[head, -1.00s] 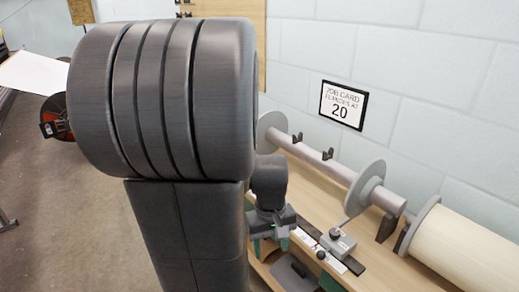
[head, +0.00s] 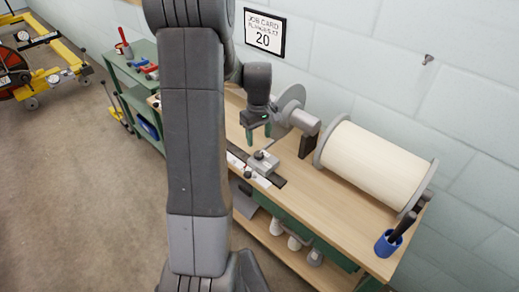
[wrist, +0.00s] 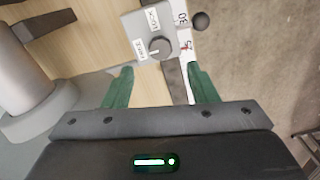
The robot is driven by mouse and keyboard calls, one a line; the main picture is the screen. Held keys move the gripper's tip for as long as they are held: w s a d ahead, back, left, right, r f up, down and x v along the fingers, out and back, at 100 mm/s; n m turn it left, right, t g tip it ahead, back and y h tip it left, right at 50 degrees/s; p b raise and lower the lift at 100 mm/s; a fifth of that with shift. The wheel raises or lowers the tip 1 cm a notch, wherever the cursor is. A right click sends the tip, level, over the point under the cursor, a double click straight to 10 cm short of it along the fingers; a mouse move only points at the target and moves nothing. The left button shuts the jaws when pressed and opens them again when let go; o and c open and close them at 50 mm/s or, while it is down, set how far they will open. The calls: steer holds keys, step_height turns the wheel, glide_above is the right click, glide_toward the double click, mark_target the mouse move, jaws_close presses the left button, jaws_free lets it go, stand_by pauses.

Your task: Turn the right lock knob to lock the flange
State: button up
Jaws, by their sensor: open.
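The grey lock block (head: 263,164) sits on the dark rail with a white scale on the bench. In the wrist view the block (wrist: 135,22) has a round dark lock knob (wrist: 159,46) between the labels LOCK and FREE. The knob's light mark appears to point toward FREE. My gripper (head: 258,134) is above the block in the head view. In the wrist view my gripper (wrist: 158,82) is open, its green fingers apart and empty, with the knob ahead between them. The flange disc (head: 289,104) stands on the bar behind; part of it shows in the wrist view (wrist: 38,125).
A large cream roll (head: 375,165) lies on the bench right of the flange. A blue cup (head: 387,245) with a dark-handled tool stands at the bench's right end. A black ball (wrist: 200,21) sits beside the scale. Bare wood lies in front of the roll.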

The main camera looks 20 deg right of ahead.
mark_target(259, 153)
step_height(259, 153, down, 7)
steer(key=shift+f, duration=0.1)
steer(key=shift+c, duration=0.2)
steer(key=c, duration=0.9)
